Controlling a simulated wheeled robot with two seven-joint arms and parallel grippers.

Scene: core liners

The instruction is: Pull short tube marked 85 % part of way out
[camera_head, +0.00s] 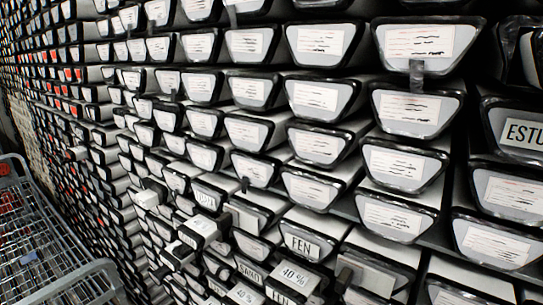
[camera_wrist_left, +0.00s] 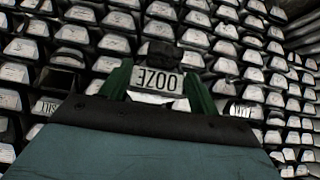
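No label reading 85 % can be made out in either view. In the head view several short tubes jut from the wall of liners, one marked 40 % (camera_head: 293,276) at the bottom. Whether the fingers touch anything there is unclear. Neither gripper shows in the head view.
Trapezoid liner ends with white labels fill the wall in close rows. A liner marked ESTU (camera_head: 524,133), its label cut off, is at the right edge. A grey wire cart (camera_head: 50,245) stands at the lower left, close to the wall.

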